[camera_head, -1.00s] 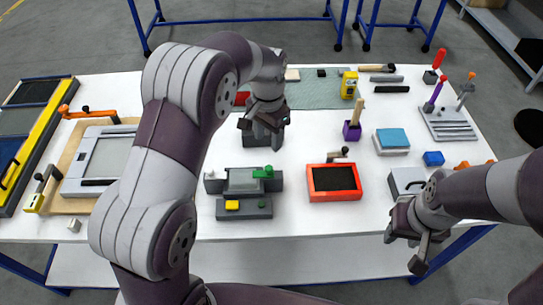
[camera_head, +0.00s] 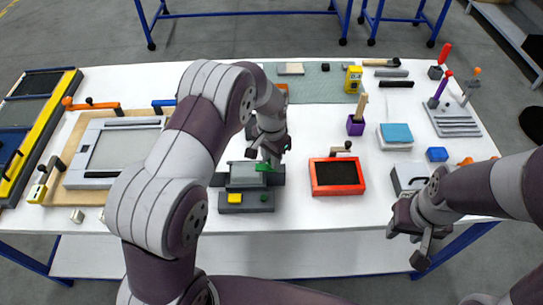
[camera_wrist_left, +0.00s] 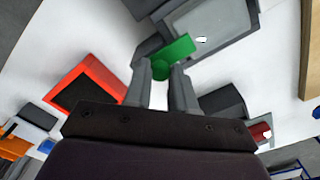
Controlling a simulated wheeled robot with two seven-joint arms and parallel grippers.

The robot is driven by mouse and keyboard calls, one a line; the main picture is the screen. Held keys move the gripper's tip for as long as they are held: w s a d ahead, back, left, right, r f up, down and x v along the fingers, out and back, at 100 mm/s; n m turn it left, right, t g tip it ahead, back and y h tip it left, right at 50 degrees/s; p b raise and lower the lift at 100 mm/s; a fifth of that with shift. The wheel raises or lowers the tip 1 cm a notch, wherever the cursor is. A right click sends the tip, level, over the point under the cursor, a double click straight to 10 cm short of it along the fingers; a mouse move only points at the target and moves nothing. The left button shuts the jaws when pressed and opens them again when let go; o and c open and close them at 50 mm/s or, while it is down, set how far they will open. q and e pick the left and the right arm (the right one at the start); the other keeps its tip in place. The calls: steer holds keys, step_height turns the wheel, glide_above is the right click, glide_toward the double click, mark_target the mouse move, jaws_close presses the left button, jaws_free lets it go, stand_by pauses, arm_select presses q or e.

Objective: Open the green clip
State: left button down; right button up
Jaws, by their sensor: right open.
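The green clip (camera_head: 263,167) sits at the right end of the top of a grey box-like fixture (camera_head: 243,175) in the head view. In the left wrist view the clip (camera_wrist_left: 178,51) is a flat green bar with a round end. My left gripper (camera_head: 268,152) points down at the clip, partly covering it. In the left wrist view its fingers (camera_wrist_left: 161,72) are apart, with the clip's round end between or just beyond the tips; contact cannot be told. My right gripper (camera_head: 421,248) is open and empty off the table's front edge at the right.
A red-framed black box (camera_head: 336,177) is close on the right. A grey-framed panel (camera_head: 120,150) lies left. White table (camera_head: 300,220) shows along the front.

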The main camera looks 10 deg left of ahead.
arm_select(q)
steer(key=shift+w+d, duration=0.25)
steer(key=shift+d, duration=0.65)
steer(key=c, duration=0.9)
jaws_free()
steer(key=shift+c, duration=0.2)
step_height(320, 180, up, 13)
steer(key=p, duration=0.1)
steer(key=shift+f, duration=0.1)
